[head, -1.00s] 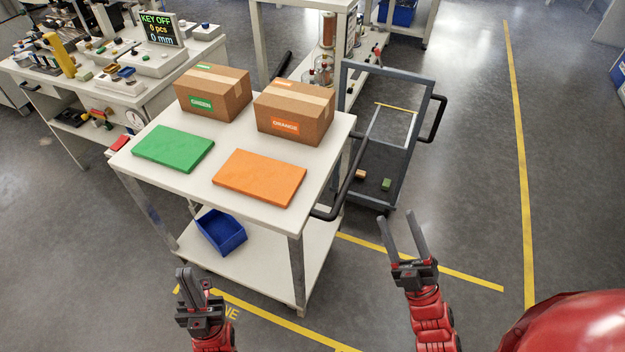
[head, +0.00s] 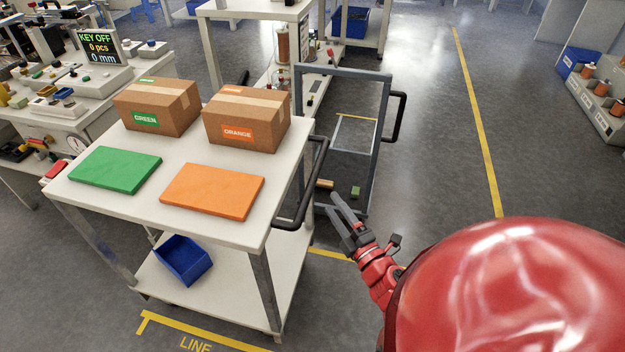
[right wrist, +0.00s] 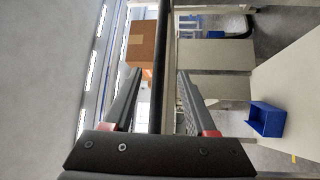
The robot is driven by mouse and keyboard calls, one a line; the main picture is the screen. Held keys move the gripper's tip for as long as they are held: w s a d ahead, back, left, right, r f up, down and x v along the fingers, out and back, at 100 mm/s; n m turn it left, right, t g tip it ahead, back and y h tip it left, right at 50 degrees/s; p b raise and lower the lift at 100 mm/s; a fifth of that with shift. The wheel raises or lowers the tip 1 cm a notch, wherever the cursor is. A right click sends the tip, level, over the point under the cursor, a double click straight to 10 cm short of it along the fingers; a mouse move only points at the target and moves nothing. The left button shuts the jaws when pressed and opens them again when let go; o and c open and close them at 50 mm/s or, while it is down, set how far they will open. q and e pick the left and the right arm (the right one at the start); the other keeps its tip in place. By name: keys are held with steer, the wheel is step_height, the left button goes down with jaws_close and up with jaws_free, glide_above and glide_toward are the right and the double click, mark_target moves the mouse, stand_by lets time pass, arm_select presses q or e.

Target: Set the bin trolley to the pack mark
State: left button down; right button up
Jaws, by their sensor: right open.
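The white trolley (head: 215,232) with a black handle (head: 312,185) on its right stands at the left-centre in the head view. A blue bin (head: 183,260) sits on its lower shelf and also shows in the right wrist view (right wrist: 266,119). My right gripper (head: 332,203) is open and empty, just right of the handle. In the right wrist view a dark handle bar (right wrist: 161,60) runs between its two fingers; contact cannot be told. My left gripper is out of view. Yellow floor tape lettered LINE (head: 195,344) lies before the trolley; no pack lettering shows.
A green-labelled box (head: 157,108), an orange-labelled box (head: 247,120), a green slab (head: 115,169) and an orange slab (head: 212,190) lie on the trolley top. A grey-framed cart (head: 383,140) stands close behind. Clear floor lies right, past a yellow line (head: 475,120).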

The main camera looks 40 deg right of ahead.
mark_target(315, 178)
steer(key=w, duration=0.3)
steer(key=w+r, duration=0.1)
steer(key=w, duration=0.3)
steer(key=w+d, duration=0.1)
steer(key=w, duration=0.2)
steer(key=shift+w+r, duration=0.2)
steer(key=shift+r, duration=0.05)
jaws_close()
stand_by(0.9)
